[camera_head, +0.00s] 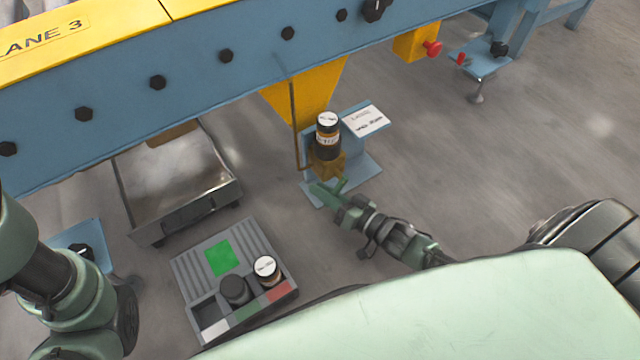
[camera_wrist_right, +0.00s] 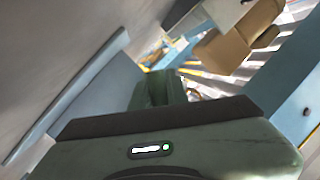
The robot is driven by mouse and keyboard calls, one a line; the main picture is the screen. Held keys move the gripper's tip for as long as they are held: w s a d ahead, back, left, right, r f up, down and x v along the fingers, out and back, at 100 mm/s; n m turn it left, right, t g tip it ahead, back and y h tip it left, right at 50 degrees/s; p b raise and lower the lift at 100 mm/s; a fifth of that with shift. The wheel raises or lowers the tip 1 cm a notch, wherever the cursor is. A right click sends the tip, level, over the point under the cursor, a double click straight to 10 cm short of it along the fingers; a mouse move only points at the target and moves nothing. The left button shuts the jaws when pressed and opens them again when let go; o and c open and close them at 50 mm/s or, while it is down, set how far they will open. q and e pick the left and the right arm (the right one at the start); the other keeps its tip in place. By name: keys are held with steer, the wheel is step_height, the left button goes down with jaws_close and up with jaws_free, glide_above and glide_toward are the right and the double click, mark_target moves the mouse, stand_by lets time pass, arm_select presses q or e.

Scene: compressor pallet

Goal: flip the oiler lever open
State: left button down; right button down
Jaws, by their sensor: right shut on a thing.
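The oiler (camera_head: 327,138) stands upright on a blue foot plate beside the conveyor leg. It has a dark body, a white-topped cap and a yellow-brown base (camera_head: 327,166). My right gripper (camera_head: 328,188) is at the near side of that base, low down, shut on what appears to be the oiler lever. The lever is too small and too covered by the fingers to see its angle. In the right wrist view, the green fingers (camera_wrist_right: 160,88) show beyond the dark palm edge, and what they hold is hidden. My left arm shows at the left edge, its gripper out of sight.
The blue conveyor beam (camera_head: 190,75) runs above and behind the oiler. A white label plate (camera_head: 364,121) stands right of it. A metal tray (camera_head: 175,180) and a grey organizer (camera_head: 180,262) with two dark-sided cylinders lie to the left.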

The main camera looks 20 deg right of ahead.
steer(key=d+n+p, duration=0.1)
steer(key=p, duration=0.1)
steer(key=d+n+h+p, duration=0.1)
steer(key=n+p, duration=0.1)
steer(key=shift+w+f+n+g, duration=0.2)
steer(key=shift+f+n+g, duration=0.1)
steer(key=shift+f+g, duration=0.1)
steer(key=shift+w+d+f+n+h+p, duration=0.1)
steer(key=shift+d+f+n+h+p, duration=0.2)
steer(key=shift+d+n+h+p, duration=0.5)
steer(key=shift+n, duration=0.4)
steer(key=shift+d+f, duration=0.1)
steer(key=c, duration=1.4)
jaws_free()
